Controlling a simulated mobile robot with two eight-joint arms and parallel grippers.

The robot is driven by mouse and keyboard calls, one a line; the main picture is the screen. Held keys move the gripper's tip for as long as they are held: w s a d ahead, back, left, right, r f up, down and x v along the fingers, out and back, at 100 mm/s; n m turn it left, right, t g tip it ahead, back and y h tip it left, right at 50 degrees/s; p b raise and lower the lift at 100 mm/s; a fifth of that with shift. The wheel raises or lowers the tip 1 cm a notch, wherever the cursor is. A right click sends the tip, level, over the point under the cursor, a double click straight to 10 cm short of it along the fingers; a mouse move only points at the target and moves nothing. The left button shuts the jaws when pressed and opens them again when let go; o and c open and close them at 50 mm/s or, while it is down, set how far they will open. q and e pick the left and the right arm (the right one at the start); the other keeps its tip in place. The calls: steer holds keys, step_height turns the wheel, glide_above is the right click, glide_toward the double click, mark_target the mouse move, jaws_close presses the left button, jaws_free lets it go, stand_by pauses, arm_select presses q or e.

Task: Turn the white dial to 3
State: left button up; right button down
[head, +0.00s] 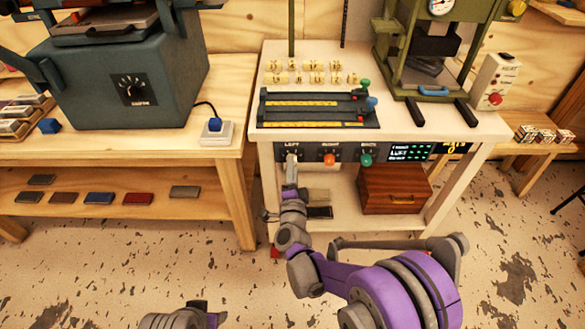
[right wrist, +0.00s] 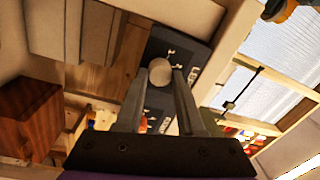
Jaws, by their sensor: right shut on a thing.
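The white dial (right wrist: 159,72) is the leftmost of three dials on the dark front panel (head: 343,153), under the word LEFT. In the right wrist view it sits between the fingertips of my right gripper (right wrist: 164,76), which is shut on it. In the head view my right gripper (head: 291,168) reaches up to the panel from below and partly covers the dial. Marks around the dial are too small to read, so I cannot tell its setting. My left gripper's jaws do not show; only a piece of my arm shows at the bottom edge.
An orange dial (head: 329,159) and a green dial (head: 366,160) are to the right, then a small lit display (head: 409,152). A wooden drawer box (head: 396,188) stands on the shelf below. A black rail fixture (head: 317,108) and a green press (head: 425,50) stand on the bench.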

steer(key=shift+m, duration=1.3)
steer(key=c, duration=0.5)
jaws_free()
steer(key=s, duration=0.7)
steer(key=s+p, duration=0.1)
steer(key=s, duration=0.2)
steer(key=shift+s+f, duration=0.35)
steer(key=shift+s, duration=0.05)
